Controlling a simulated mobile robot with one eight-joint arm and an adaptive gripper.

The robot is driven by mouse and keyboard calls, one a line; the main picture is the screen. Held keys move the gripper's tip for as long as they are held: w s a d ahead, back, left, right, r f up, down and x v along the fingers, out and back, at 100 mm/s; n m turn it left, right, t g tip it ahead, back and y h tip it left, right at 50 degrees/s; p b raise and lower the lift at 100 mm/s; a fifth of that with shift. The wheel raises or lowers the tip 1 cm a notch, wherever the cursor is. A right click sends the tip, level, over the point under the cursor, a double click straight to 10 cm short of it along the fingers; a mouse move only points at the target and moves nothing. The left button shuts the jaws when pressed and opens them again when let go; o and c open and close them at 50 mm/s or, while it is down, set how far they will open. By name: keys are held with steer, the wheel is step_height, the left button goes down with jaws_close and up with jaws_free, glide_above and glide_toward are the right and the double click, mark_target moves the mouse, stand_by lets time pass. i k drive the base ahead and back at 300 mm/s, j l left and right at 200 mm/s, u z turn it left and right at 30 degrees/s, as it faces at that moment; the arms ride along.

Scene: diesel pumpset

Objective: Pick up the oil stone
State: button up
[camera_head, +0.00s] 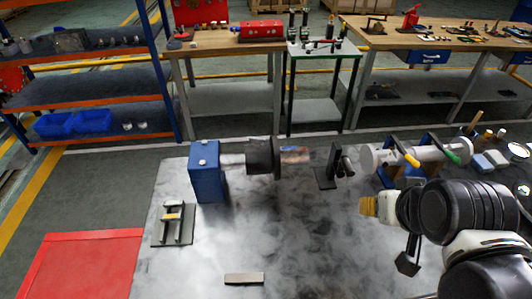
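A small rectangular block with a pale top and a dark front face (244,279) lies alone near the front edge of the grey work surface (310,240). It has the shape of an oil stone, but I cannot be sure that it is the one. My gripper (407,265) is a small dark shape at the right, hanging below my arm over the grey surface. It is well to the right of the block and apart from it. The view is too small to tell whether its fingers are open or shut. I see nothing held in it.
A blue box-shaped housing (207,172) and shaft parts (262,156) stand across the back. A dark stand with a small block (172,217) is at left. Handled cylinders (425,154) and small items crowd the right. The middle front is clear.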

mark_target(245, 278)
steer(key=k+j+u, duration=0.1)
steer(key=j+u, duration=0.15)
steer(key=u, duration=0.2)
steer(key=j+u, duration=0.3)
steer(key=u, duration=0.15)
steer(key=k, duration=0.05)
